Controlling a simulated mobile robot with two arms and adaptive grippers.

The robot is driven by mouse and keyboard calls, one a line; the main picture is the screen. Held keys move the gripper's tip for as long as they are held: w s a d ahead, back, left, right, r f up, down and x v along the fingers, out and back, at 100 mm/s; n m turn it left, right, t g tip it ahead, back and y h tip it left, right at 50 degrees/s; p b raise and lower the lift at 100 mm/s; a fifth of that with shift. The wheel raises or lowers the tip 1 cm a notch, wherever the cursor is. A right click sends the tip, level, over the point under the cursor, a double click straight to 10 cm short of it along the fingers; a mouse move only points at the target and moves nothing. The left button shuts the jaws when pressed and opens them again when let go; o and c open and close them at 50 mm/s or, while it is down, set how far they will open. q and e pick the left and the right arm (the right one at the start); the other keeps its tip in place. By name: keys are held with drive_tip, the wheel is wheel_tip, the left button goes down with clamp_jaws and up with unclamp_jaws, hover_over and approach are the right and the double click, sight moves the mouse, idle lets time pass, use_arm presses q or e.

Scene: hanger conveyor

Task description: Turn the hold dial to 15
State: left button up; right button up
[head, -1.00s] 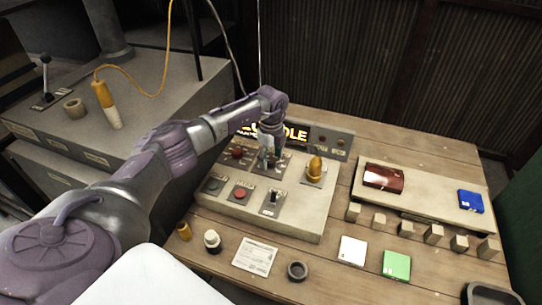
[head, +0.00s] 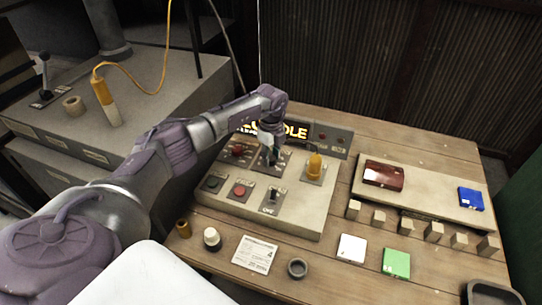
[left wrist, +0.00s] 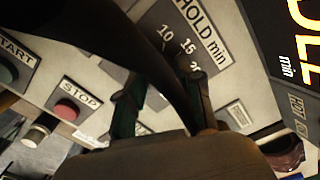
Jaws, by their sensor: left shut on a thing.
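The HOLD min plate (left wrist: 208,38) shows in the left wrist view with the marks 10, 15 and 20. My left gripper (head: 272,158) points down onto this plate on the control box (head: 305,214). In the left wrist view its two fingers (left wrist: 163,112) are closed in around the place of the hold dial. The dial itself is mostly hidden by the fingers and a dark part across the view, so I cannot read its setting. My right gripper is not in view.
Beside the plate are the STOP button (left wrist: 67,111), the START button (left wrist: 8,70) and an amber domed part (head: 315,165). A lit display (head: 296,130) stands behind, partly covered by my arm. Small blocks and cards lie on the table to the right.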

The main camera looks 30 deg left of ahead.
sight(271, 157)
use_arm(q)
drive_tip(key=m+b, duration=0.2)
drive_tip(key=m, duration=0.3)
drive_tip(key=shift+b, duration=0.4)
drive_tip(key=m+b, duration=0.3)
drive_tip(key=m, duration=0.3)
drive_tip(key=shift+m, duration=0.4)
drive_tip(key=m+b, duration=0.2)
drive_tip(key=m, duration=0.4)
drive_tip(key=shift+b, duration=0.3)
drive_tip(key=m+b, duration=0.1)
drive_tip(key=m, duration=0.4)
drive_tip(key=shift+r, duration=0.1)
drive_tip(key=shift+m, duration=0.4)
drive_tip(key=o, duration=1.2)
drive_tip(key=shift+c, duration=0.2)
wheel_tip(271, 157, up, 12)
